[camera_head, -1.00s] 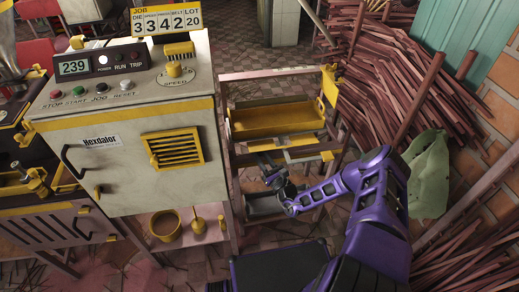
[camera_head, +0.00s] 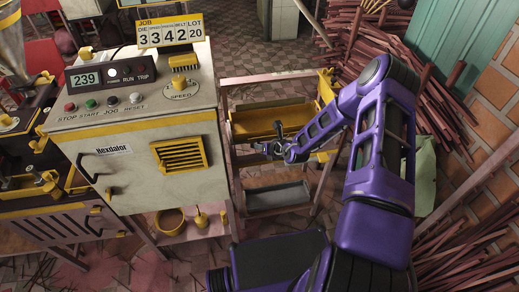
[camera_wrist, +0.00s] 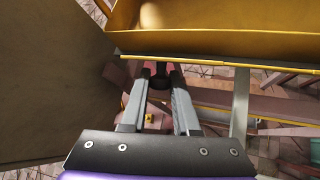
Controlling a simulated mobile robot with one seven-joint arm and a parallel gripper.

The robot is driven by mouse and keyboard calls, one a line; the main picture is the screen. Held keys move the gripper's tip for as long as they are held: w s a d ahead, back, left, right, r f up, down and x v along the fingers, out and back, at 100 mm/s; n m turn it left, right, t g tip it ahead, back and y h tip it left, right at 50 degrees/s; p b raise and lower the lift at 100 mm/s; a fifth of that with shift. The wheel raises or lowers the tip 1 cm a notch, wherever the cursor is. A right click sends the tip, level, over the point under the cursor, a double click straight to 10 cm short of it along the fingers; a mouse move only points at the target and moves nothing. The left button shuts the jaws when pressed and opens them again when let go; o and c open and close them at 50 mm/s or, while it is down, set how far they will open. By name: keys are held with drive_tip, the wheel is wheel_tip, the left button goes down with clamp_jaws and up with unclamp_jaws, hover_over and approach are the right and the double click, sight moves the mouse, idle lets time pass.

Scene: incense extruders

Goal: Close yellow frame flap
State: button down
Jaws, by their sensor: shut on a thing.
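The yellow frame flap (camera_head: 264,130) is on the pink rack right of the grey machine. In the wrist view, a broad yellow panel with a thin yellow lower edge (camera_wrist: 215,61) runs above the fingers. My gripper (camera_head: 277,132) is at the front of the yellow part, coming in from the right and below. In the wrist view my gripper (camera_wrist: 165,76) points at that edge, its fingers closed on a small dark piece, perhaps a knob, just below it. I cannot tell exactly how far the flap stands open.
The grey machine (camera_head: 130,150) stands close on the left; a large brown surface (camera_wrist: 50,80) fills the wrist view's left side. A grey tray (camera_head: 278,197) sits lower on the rack. Bundles of reddish sticks (camera_head: 450,110) lie to the right.

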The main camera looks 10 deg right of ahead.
drive_tip(key=g, duration=0.1)
drive_tip(key=w+r+g, duration=0.1)
drive_tip(key=shift+r+m+g, duration=0.1)
drive_tip(key=shift+m+g, duration=0.3)
drive_tip(key=shift+w+r+g, duration=0.15)
drive_tip(key=shift+w+g, duration=0.05)
drive_tip(key=shift+g, duration=0.4)
drive_tip(key=shift+w+r+g, duration=0.1)
drive_tip(key=shift+w+g, duration=0.05)
drive_tip(key=shift+g, duration=0.45)
drive_tip(key=c, duration=0.7)
unclamp_jaws()
drive_tip(key=shift+w, duration=0.1)
drive_tip(key=shift+r, duration=0.1)
drive_tip(key=v, duration=1.7)
drive_tip(key=shift+w+a+r, duration=0.1)
drive_tip(key=shift+a+r, duration=0.1)
drive_tip(key=shift+r, duration=0.15)
